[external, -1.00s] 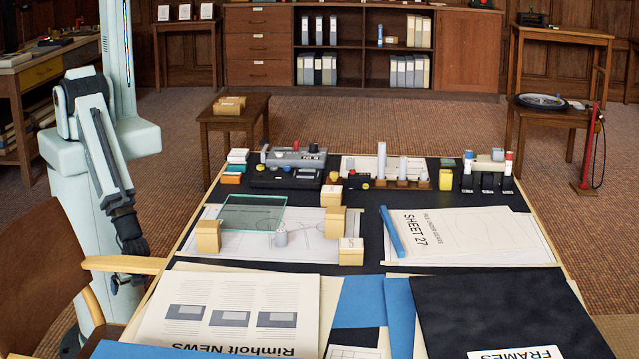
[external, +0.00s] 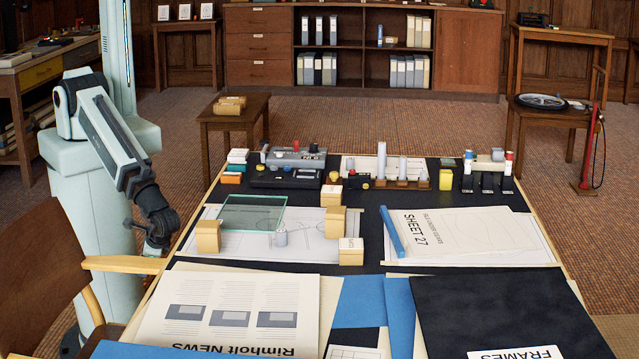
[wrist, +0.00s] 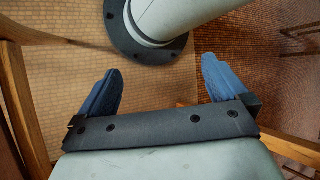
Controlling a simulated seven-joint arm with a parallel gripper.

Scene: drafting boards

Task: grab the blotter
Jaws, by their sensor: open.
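I cannot tell for certain which thing is the blotter; no piece on the table is plainly marked as one. A long grey piece with dark and red knobs (external: 295,157) lies at the back left of the table. My gripper (external: 155,248) hangs low beside the table's left edge, near the chair, apart from everything on the table. In the wrist view, my gripper (wrist: 160,78) has its two blue fingers wide apart, with only floor and my own base between and beyond them.
A wooden chair (external: 40,260) stands close by my gripper. A glass plate (external: 252,213) sits by wooden blocks (external: 207,237). A newspaper (external: 230,310) and black folder (external: 510,310) cover the front.

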